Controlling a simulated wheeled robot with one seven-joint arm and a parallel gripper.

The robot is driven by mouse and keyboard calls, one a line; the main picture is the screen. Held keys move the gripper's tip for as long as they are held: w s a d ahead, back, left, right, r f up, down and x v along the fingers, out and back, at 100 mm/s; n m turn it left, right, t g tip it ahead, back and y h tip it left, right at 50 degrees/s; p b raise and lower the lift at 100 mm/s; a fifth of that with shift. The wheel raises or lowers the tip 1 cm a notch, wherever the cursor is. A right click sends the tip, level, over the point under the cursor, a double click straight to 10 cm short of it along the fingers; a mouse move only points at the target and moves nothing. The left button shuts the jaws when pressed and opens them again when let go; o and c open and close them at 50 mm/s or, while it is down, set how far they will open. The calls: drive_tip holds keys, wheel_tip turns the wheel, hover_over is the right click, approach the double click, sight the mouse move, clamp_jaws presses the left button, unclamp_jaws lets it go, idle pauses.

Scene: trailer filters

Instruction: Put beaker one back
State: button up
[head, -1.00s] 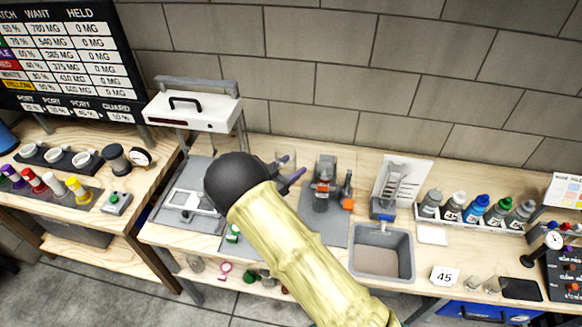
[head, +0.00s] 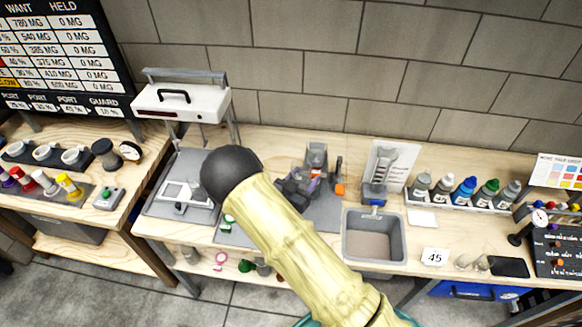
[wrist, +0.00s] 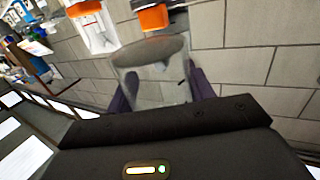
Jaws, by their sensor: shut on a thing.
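My gripper (head: 299,188) is in front of the grey device with orange parts (head: 316,155) on the bench in the head view, covering part of it. In the wrist view my gripper (wrist: 158,88) is shut on a clear glass beaker (wrist: 155,68), with dark purple fingers on both sides of it. The beaker's round end faces the camera, and orange parts (wrist: 152,18) show just beyond it. I cannot tell whether they touch. No number is readable on the beaker, and it is not clear in the head view.
A grey sink (head: 373,240) is right of the device, with a card marked 45 (head: 435,257). Small glasses (head: 466,262) stand farther right. Several capped bottles (head: 465,191) stand in a rack behind. A white press-like machine (head: 181,104) stands left.

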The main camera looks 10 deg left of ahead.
drive_tip(key=s+d+f+n+t+y, duration=0.1)
drive_tip(key=s+d+f+n+y, duration=0.1)
drive_tip(key=d+f, duration=0.4)
drive_tip(key=s+d+f+n+y, duration=0.3)
drive_tip(key=s+d+f+y, duration=0.1)
drive_tip(key=d, duration=0.8)
wheel_tip(320, 180, down, 2)
drive_tip(key=shift+s+d+t+y, duration=0.2)
drive_tip(key=shift+s+t+y, duration=0.2)
drive_tip(key=shift+y, duration=0.4)
drive_tip(key=shift+f+b, duration=0.65)
drive_tip(key=shift+b, duration=0.05)
